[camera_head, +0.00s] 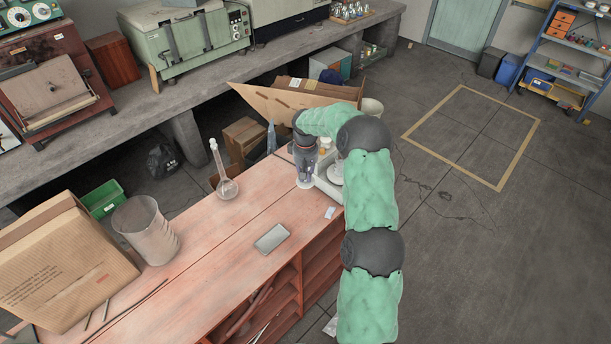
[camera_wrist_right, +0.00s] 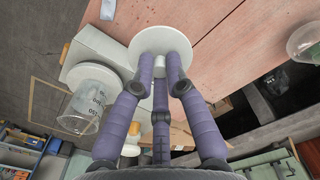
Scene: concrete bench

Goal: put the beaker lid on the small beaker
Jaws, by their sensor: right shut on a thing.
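My right gripper (camera_wrist_right: 160,84) is shut on the beaker lid (camera_wrist_right: 150,42), a white disc gripped at its middle. In the head view the same gripper (camera_head: 305,179) points down over the far right part of the bench, and the lid is mostly hidden. How far the lid is above the bench is unclear. The small beaker (camera_wrist_right: 88,103), clear with dark printed marks, stands on a white round plate in the wrist view, beside the lid and apart from it. In the head view my arm largely hides the beaker. My left gripper is not in view.
The white device (camera_wrist_right: 100,46) carries the round plate (camera_wrist_right: 72,74). A long-necked flask (camera_head: 227,186) stands left of the gripper. A grey flat object (camera_head: 272,238), a large translucent beaker (camera_head: 147,231) and a cardboard box (camera_head: 65,262) are nearer. The bench between flask and grey object is clear.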

